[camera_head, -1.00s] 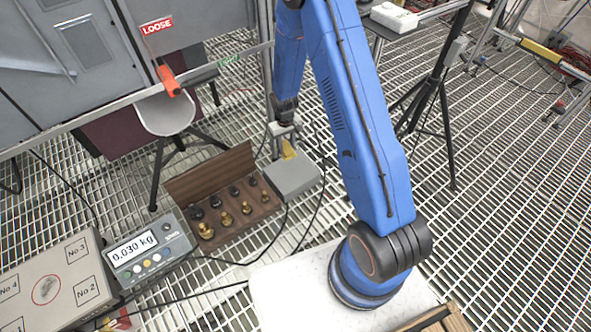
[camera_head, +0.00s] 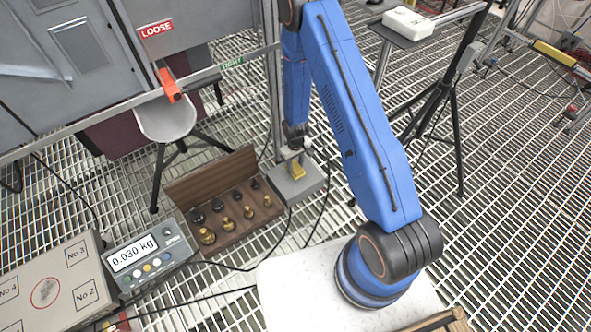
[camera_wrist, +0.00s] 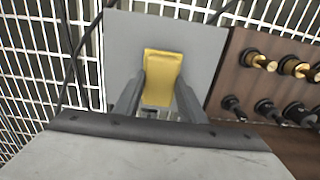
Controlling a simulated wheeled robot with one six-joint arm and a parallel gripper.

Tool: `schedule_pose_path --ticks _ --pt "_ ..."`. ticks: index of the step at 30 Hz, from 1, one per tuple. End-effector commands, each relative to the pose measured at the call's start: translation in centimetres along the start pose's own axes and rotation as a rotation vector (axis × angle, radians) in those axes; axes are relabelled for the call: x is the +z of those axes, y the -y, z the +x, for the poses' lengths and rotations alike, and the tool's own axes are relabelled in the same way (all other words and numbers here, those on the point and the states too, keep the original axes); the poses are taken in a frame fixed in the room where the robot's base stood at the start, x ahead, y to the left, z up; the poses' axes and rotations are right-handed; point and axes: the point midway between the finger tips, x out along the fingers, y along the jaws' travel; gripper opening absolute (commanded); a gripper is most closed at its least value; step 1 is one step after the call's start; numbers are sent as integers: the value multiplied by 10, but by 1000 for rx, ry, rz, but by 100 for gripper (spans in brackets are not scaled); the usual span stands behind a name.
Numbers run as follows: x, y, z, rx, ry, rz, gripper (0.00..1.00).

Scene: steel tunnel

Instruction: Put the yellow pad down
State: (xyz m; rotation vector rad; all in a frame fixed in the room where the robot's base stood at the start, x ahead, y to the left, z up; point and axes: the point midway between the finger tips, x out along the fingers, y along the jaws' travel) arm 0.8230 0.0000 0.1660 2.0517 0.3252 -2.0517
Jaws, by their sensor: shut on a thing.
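The yellow pad (camera_wrist: 162,68) is between the two fingers of my gripper (camera_wrist: 158,90) in the wrist view. The gripper is shut on its near part, and the pad's far end sticks out past the fingertips. Behind the pad is the flat grey plate of the scale (camera_wrist: 205,45). In the head view the pad (camera_head: 298,172) shows over the grey scale plate (camera_head: 310,186), just below my gripper (camera_head: 296,158). I cannot tell whether the pad touches the plate. The scale's display (camera_head: 133,253) reads 0.030 kg.
A wooden weight box (camera_head: 222,238) with several brass and black weights stands left of the plate; it also shows at the right of the wrist view (camera_wrist: 240,75). A numbered box (camera_head: 55,280) is at the lower left. A tripod pan (camera_head: 166,122) stands behind. Cables cross the grating.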

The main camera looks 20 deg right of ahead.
Motion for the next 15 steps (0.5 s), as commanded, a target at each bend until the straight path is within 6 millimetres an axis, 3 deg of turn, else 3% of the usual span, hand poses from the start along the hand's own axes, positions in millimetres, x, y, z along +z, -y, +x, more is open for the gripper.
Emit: schedule_pose_path --ticks 6,15 --pt "0 0 26 0 1 0 12" --pt "0 0 28 0 0 0 12"
